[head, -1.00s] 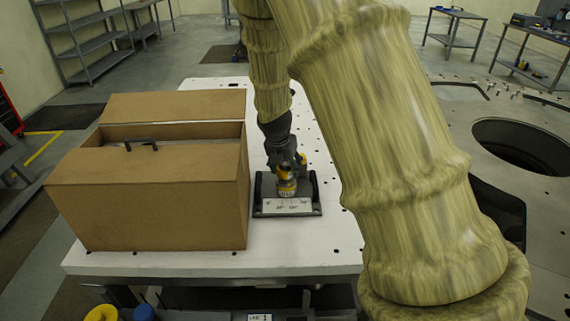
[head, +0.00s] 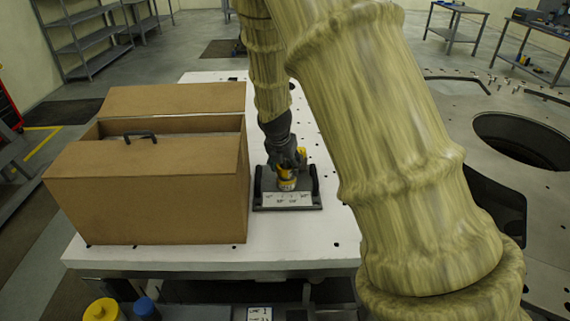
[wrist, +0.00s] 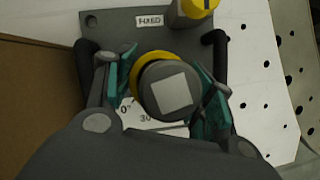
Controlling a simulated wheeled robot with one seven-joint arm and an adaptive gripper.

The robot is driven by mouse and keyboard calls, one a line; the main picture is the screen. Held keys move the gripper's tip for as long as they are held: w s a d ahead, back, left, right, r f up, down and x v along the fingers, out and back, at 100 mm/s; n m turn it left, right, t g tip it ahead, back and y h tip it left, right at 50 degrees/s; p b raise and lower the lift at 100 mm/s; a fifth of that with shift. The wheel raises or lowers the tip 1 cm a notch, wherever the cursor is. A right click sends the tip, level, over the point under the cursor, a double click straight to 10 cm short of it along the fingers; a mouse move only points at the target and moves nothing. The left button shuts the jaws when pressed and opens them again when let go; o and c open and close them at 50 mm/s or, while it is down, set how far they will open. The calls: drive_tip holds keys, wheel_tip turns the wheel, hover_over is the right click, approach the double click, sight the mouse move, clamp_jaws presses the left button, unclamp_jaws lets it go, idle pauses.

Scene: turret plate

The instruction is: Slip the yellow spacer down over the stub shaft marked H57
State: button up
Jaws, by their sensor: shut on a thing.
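The yellow spacer (wrist: 148,59) is a ring between the teal fingertips of my gripper (wrist: 166,88), which is shut on it. A grey round post with a pale square on its end (wrist: 168,92) shows within the ring; I cannot tell how far the ring sits down on it. In the head view my gripper (head: 286,163) is low over a dark plate (head: 263,204) with a white scale label (head: 288,199). The fingers hide part of the spacer. No H57 mark is legible.
A grey block with a yellow top (wrist: 192,12) stands close by, near a FIXED label (wrist: 150,20). Black handles (wrist: 218,50) flank the plate. A large open cardboard box (head: 150,200) stands close on the left. The white table (head: 190,258) is clear in front.

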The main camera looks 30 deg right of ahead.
drive_tip(key=o, duration=1.1)
drive_tip(key=shift+o, duration=0.2)
drive_tip(key=v, duration=1.2)
drive_tip(key=shift+w, duration=0.1)
